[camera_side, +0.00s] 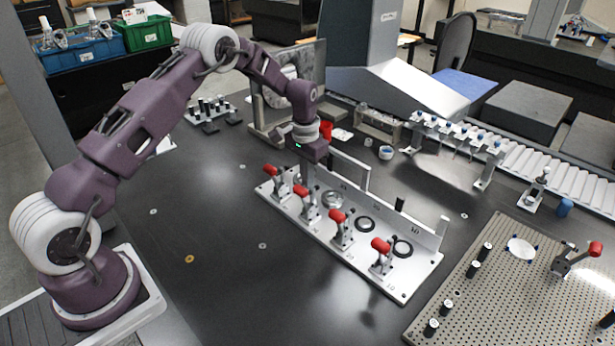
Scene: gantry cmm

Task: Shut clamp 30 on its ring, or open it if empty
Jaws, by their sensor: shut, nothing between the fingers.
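A pale clamp fixture (412,284) on the dark table carries a row of toggle clamps with red handles: the leftmost clamp (277,184), the second clamp (306,203), the third clamp (342,230) and the rightmost clamp (382,257). All handles look raised. Behind them lie a silvery round part (333,199), a dark ring (365,224) and another dark ring (402,248). The number marks are too small to read surely, so I cannot tell which clamp is 30. My gripper (309,165) is shut and empty above the fixture's far left end, hiding what lies behind it.
A perforated plate (500,297) with black posts and another red-handled clamp (575,260) stands at the right. A roller conveyor (560,165) and a grey machine column (362,40) stand behind. The table in front of the fixture is mostly clear.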

